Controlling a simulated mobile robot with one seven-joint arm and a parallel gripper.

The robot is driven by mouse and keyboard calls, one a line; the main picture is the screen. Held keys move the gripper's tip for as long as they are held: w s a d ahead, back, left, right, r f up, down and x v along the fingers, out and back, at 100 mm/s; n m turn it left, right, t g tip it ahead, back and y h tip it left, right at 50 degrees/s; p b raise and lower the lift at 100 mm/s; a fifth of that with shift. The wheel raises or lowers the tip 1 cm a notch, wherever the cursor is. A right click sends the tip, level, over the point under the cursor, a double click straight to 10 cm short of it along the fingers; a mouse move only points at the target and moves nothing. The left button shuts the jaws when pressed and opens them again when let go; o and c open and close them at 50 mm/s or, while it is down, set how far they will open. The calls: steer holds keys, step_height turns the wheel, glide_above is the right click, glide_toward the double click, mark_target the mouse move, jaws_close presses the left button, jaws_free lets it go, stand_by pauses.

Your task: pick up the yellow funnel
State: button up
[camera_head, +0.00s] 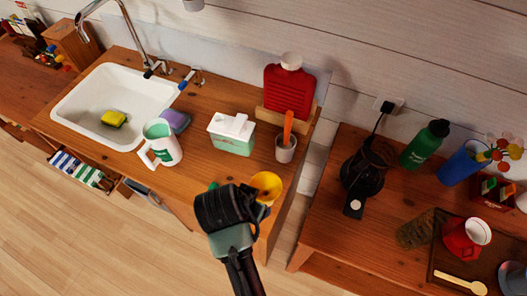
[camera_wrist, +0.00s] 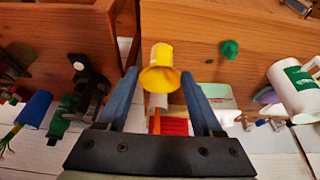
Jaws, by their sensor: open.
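The yellow funnel (camera_head: 267,185) is near the front right corner of the wooden sink counter, its lower part hidden behind my gripper (camera_head: 240,203) in the head view. In the wrist view the funnel (camera_wrist: 160,72) shows with its wide mouth toward the camera, between the tips of my two blue fingers (camera_wrist: 162,84). The fingers are apart, with a gap visible on each side of the funnel. I cannot tell how far beyond the fingertips it lies.
A tissue box (camera_head: 232,134), a mug (camera_head: 162,143) and a red bottle (camera_head: 289,90) share the counter.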

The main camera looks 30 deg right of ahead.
mark_target(263, 198)
steer(key=shift+x, duration=1.25)
steer(key=shift+a+p+x, duration=0.2)
steer(key=shift+p+x, duration=0.1)
steer(key=shift+x, duration=1.2)
steer(key=shift+a+p+x, duration=0.15)
steer(key=shift+p+x, duration=0.15)
steer(key=shift+x, duration=1.25)
steer(key=shift+w, duration=0.1)
jaws_close()
